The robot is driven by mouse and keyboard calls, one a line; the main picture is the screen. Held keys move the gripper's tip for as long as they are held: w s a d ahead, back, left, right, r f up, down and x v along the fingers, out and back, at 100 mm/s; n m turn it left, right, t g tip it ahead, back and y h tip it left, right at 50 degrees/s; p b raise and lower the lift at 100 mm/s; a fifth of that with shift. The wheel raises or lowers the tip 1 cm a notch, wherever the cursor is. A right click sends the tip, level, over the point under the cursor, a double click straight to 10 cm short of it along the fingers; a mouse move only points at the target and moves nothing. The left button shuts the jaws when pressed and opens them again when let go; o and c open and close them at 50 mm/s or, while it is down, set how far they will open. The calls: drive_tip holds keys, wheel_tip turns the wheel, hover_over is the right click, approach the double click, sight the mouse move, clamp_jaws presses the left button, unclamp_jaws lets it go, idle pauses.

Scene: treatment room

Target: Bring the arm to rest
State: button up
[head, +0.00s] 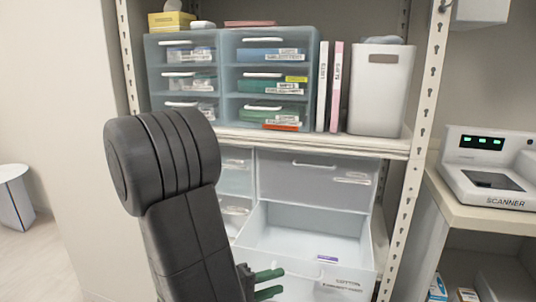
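My arm rises from the bottom of the head view as a thick black link with a rounded joint at its top. My gripper (268,284) shows low beside it as two dark green fingers pointing right. The fingers are apart, with nothing visible between them. They are in front of the left side of a pulled-out clear drawer (290,232) in the shelf's lower unit. The rest of the gripper is hidden behind the arm or cut off by the frame.
A shelf board (320,140) above carries blue drawer units (222,75), two binders (336,85) and a grey bin (380,90). A shelf post (420,110) stands right of them. A scanner (490,170) sits on a counter at the right. Floor shows at left.

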sight(292, 273)
drive_tip(key=p+v, duration=0.1)
drive_tip(key=v, duration=0.8)
drive_tip(key=shift+w+b+x, duration=0.15)
drive_tip(key=shift+b+x, duration=0.2)
drive_tip(key=shift+x, duration=3.4)
drive_tip(key=shift+w+b+x, duration=0.15)
drive_tip(key=shift+b+x, duration=0.2)
drive_tip(key=shift+x, duration=3.4)
drive_tip(key=shift+a+r, duration=0.1)
drive_tip(key=shift+a, duration=0.05)
drive_tip(key=shift+r, duration=0.1)
